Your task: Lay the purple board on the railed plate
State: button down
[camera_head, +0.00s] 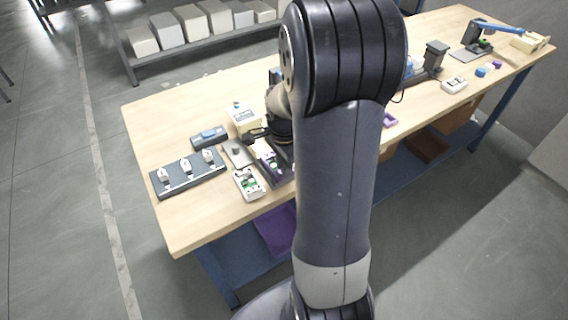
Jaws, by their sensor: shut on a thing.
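My gripper (262,143) is small in the view, partly hidden behind my own arm, over the near left part of the table. It is shut on the purple board (265,156), of which only a small purple and pale part shows below the fingers. The dark railed plate (273,178) lies on the table just below and beside the gripper, with its right side hidden by my arm. I cannot tell whether the board touches the plate.
A purple part (390,119) lies right of my arm. The table's left corner is clear.

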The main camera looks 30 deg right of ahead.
jog(key=c, duration=0.8)
grip_release()
jog(key=shift+c, duration=0.2)
jog(key=shift+r, duration=0.1)
jog(key=shift+r+p, duration=2.5)
jog(key=shift+r, duration=0.45)
jog(key=shift+f, duration=0.1)
